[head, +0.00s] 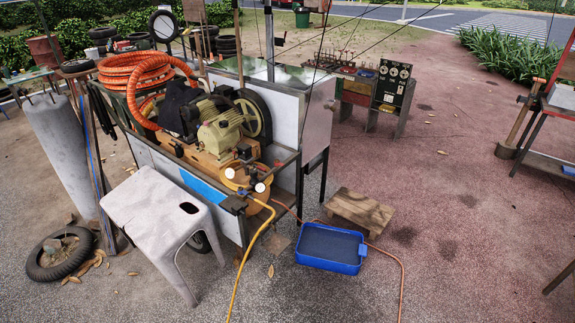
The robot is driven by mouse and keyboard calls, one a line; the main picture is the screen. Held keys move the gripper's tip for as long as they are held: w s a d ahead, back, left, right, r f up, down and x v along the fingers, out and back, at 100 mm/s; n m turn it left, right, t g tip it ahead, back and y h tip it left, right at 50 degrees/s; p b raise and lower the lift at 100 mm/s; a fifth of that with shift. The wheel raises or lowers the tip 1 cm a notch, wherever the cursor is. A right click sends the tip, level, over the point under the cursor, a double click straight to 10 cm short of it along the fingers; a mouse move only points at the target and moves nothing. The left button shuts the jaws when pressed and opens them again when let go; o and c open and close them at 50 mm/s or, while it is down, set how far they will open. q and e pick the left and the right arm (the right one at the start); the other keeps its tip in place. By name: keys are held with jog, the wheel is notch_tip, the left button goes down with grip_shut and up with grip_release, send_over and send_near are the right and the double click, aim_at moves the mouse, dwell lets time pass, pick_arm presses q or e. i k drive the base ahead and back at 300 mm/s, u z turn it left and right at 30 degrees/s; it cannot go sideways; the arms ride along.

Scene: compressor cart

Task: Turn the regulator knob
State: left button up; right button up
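The compressor (222,128) sits on the metal cart (305,105), left of the middle of the head view. At the cart's front end is the regulator assembly (246,177), with two small round white-faced gauges (260,187). A small dark part stands just above the gauges; it is too small to tell whether it is the regulator knob. A yellow hose (240,270) runs from this assembly down to the ground. Neither of my grippers is in view.
A grey plastic stool (150,203) stands against the cart's front left. A blue tray (330,247) and a low wooden stool (359,211) are on the ground to the right. An orange hose (398,264) crosses there. Paving further right is mostly clear.

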aim_at(253, 172)
jog(key=z, duration=0.7)
jog(key=i, duration=1.75)
jog(key=u, duration=0.3)
